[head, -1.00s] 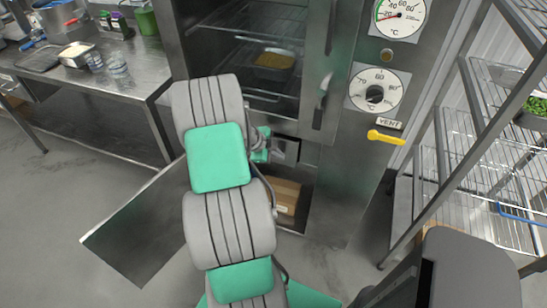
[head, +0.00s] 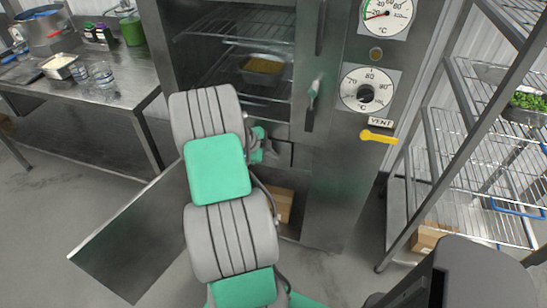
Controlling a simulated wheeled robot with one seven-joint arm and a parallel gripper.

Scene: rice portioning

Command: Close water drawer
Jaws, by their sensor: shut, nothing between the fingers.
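The steel water drawer (head: 283,155) is at the lower front of the tall steel cabinet (head: 332,190), below the racked chamber. Its left part is hidden behind my arm, and I cannot tell whether it is fully in. My gripper (head: 268,152) is mostly hidden behind my own green and grey arm links. Only small green and dark parts show, close to the drawer's left side. It looks shut, with nothing seen in it. I cannot tell whether it touches the drawer.
A lower steel door panel (head: 130,240) stands open at left. A cardboard box (head: 283,205) sits in the space below the drawer. A yellow vent lever (head: 378,136) sticks out at right. A wire shelf (head: 470,150) stands right, a steel table (head: 70,95) left.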

